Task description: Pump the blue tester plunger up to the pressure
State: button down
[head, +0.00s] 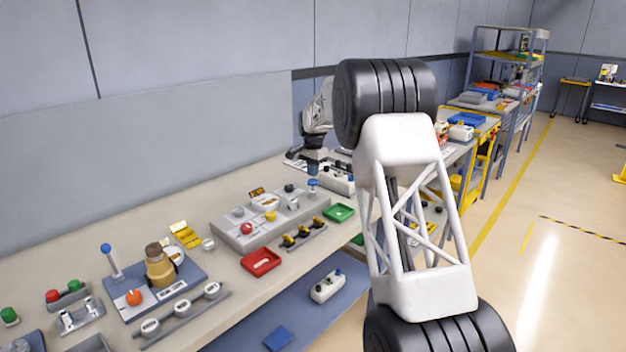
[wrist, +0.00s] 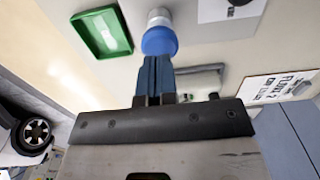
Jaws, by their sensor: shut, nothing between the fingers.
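The blue plunger (head: 313,183) is a round blue cap on a pale stem, at the right end of a grey panel on the bench. In the wrist view its blue cap (wrist: 160,41) sits just beyond the fingertips, with a whitish part behind it. My gripper (head: 313,170) is right above the cap, pointing down, and it also shows in the wrist view (wrist: 154,62). Its blue fingers are shut together with nothing between them. The tips overlap the cap's edge in the wrist view; I cannot tell whether they touch it.
The grey panel (head: 247,238) carries several knobs and a round dial. A green tray (head: 339,213) lies beside the plunger and a red tray (head: 261,262) lies in front of the panel. A white box (head: 338,178) stands behind my gripper. Another blue-topped lever (head: 106,248) is far left.

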aim_at(313, 180)
notch_tip(313, 180, up, 10)
jog(key=shift+f, duration=0.2)
dwell(1.8)
jog(key=shift+s+r, duration=0.15)
jog(key=shift+r, duration=1.15)
jog(key=shift+f, duration=0.15)
notch_tip(313, 180, down, 14)
jog(key=shift+r, duration=0.1)
dwell(0.3)
